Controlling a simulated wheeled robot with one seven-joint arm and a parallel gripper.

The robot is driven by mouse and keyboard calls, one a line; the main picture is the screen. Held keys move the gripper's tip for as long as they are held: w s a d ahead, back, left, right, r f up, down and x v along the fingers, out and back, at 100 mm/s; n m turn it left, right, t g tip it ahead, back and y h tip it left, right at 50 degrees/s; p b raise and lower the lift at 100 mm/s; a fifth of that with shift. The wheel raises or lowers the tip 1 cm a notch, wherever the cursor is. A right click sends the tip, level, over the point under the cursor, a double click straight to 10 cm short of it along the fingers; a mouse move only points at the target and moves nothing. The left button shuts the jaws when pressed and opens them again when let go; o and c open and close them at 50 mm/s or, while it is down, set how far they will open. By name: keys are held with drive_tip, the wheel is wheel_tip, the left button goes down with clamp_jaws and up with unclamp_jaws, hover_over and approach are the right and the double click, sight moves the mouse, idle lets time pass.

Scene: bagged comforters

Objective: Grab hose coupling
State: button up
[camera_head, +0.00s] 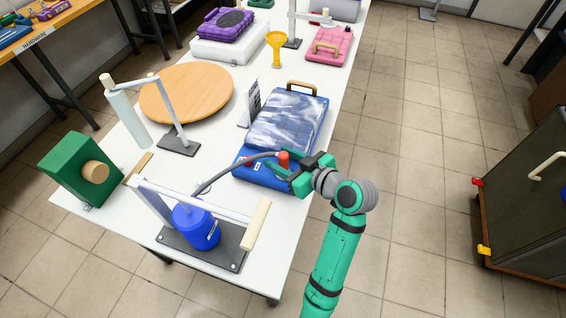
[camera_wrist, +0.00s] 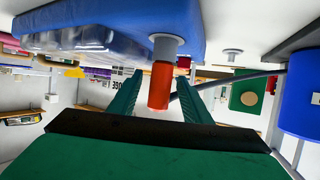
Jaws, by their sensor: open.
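The hose coupling looks to be the orange-red cylinder (camera_head: 284,158), standing on a grey fitting at the near end of a blue-based bagged comforter (camera_head: 290,118). In the wrist view the orange-red cylinder (camera_wrist: 160,85) appears between the green fingers, with the grey fitting (camera_wrist: 166,45) joining it to the blue base (camera_wrist: 110,22). My gripper (camera_head: 292,171) is open around or just short of the cylinder; contact cannot be told. A dark hose (camera_head: 232,164) arcs from near the blue cylinder tank (camera_head: 196,226) to the coupling. Its exact join is hidden.
A white lever press frame (camera_head: 190,200) with a cream handle (camera_head: 256,224) stands at the near table end. A second red fitting (camera_head: 249,162) is left of the coupling. A round wooden board (camera_head: 187,92) and a green block (camera_head: 75,170) lie further left.

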drive_tip(key=shift+x, duration=1.4)
drive_tip(key=shift+c, duration=0.6)
clamp_jaws()
drive_tip(key=shift+w, duration=0.1)
